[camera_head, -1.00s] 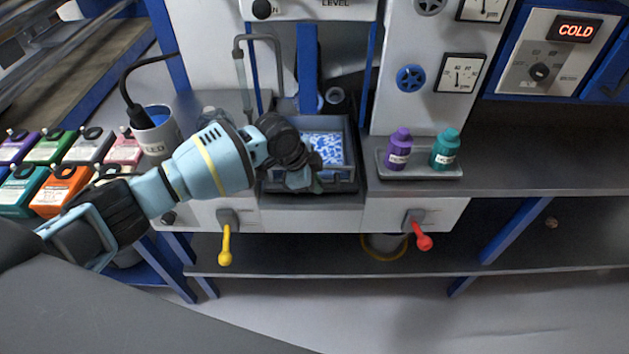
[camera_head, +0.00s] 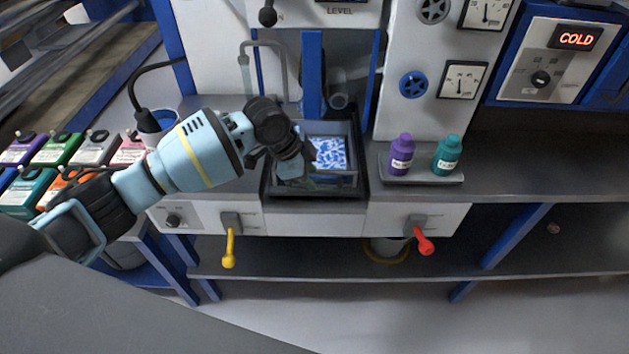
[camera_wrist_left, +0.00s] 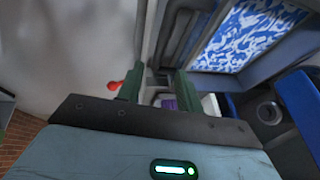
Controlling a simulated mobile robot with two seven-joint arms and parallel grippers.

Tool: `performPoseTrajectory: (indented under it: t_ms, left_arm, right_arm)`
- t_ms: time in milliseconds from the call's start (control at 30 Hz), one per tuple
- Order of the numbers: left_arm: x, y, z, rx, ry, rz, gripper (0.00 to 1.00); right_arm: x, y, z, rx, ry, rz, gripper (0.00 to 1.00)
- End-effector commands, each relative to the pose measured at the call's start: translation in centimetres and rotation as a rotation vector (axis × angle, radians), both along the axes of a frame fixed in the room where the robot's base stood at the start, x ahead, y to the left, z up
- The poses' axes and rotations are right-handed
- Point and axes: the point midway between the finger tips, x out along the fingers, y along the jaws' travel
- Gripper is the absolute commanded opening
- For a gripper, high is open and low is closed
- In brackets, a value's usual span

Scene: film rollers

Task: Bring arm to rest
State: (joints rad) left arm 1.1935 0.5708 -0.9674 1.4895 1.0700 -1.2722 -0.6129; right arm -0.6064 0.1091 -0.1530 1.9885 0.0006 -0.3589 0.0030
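My left arm reaches in from the left in the head view. Its gripper (camera_head: 304,163) is over the left part of the sunken tray (camera_head: 363,188), in front of the blue-and-white patterned area (camera_head: 328,153). In the left wrist view its two dark green fingers (camera_wrist_left: 160,88) stand apart, with a gap between them. I see nothing held; a purple bottle (camera_wrist_left: 168,103) shows through the gap, farther off. The patterned area also shows in the left wrist view (camera_wrist_left: 245,32), beyond the fingers at upper right. My right gripper is not in view.
Purple (camera_head: 402,155) and teal (camera_head: 447,155) bottles stand on a small tray right of the sunken tray. Yellow (camera_head: 229,248) and red (camera_head: 424,245) levers stick out in front. Several coloured containers are at left. The counter at right is clear.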

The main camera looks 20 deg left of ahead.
Motion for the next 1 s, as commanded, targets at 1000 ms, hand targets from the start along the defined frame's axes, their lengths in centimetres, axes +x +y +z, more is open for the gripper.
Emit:
performPoseTrajectory:
  t_ms: [1000]
  left_arm:
    - [-3.4,-2.6,-3.1,-0.1,0.001,0.05,0.36]
  right_arm:
    - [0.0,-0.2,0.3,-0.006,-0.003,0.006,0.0]
